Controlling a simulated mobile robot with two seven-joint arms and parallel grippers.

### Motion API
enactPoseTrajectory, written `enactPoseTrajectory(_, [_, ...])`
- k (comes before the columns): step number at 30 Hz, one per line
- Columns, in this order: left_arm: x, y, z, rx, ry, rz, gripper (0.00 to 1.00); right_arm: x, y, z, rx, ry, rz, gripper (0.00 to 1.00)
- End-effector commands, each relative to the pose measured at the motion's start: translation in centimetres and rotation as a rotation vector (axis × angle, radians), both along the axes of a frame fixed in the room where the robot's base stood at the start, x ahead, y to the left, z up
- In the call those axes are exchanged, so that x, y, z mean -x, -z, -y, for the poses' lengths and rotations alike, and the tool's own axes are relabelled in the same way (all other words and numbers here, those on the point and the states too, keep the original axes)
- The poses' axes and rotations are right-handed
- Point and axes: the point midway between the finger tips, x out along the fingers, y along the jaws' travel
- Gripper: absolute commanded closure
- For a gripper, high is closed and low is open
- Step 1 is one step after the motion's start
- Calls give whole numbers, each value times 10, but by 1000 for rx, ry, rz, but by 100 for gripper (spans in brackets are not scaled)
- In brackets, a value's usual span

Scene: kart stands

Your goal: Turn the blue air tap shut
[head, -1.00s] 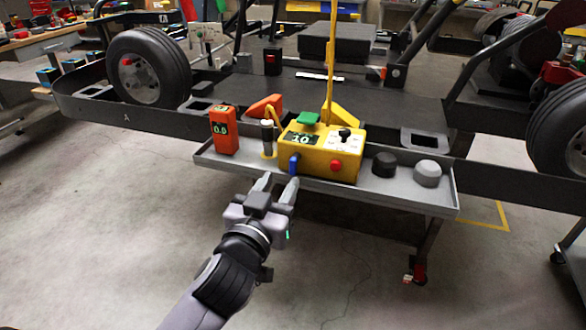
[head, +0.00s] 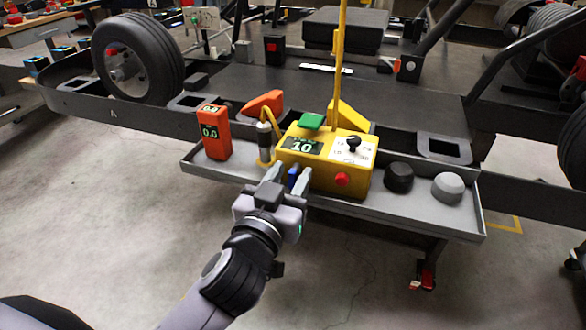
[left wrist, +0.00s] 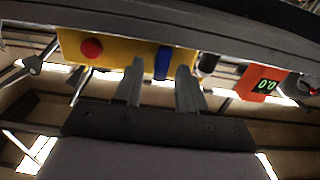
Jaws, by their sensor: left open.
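The blue air tap (head: 292,178) sits on the front left face of the yellow box (head: 327,177), which stands on a grey tray. My left gripper (head: 288,174) is open, with one finger on each side of the tap. The tap also shows in the left wrist view (left wrist: 162,62), upright between the two fingertips (left wrist: 160,72). I cannot tell whether either finger touches it. The box carries a green button, a display reading 10, a black knob and a red button. My right gripper is not in view.
On the grey tray (head: 440,224), an orange meter (head: 215,132) and a grey-topped yellow fitting (head: 264,143) stand left of the box. A black knob (head: 399,177) and a grey knob (head: 447,187) sit to its right. The kart frame lies behind; open floor is in front.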

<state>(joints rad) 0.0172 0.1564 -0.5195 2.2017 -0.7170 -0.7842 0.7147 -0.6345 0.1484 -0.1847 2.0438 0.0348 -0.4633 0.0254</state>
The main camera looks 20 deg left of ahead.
Motion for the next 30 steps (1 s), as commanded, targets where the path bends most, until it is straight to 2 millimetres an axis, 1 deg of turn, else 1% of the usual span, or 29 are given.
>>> enactPoseTrajectory(7, [1, 0, 0, 0, 0, 0, 60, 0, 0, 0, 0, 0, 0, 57])
enactPoseTrajectory(8, [0, 0, 0, 0, 0, 0, 66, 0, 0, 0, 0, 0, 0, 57])
enactPoseTrajectory(9, [0, 0, 0, 1, 0, 0, 79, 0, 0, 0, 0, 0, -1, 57])
enactPoseTrajectory(11, [0, 0, 0, 1, 0, 0, 99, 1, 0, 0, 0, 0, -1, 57])
enactPoseTrajectory(12, [0, 0, 0, 1, 0, 0, 100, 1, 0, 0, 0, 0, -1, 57])
enactPoseTrajectory(23, [0, -1, 0, -34, 1, 1, 100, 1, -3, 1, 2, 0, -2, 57])
enactPoseTrajectory(30, [0, -3, 1, -168, -1, 5, 100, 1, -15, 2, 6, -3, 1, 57])
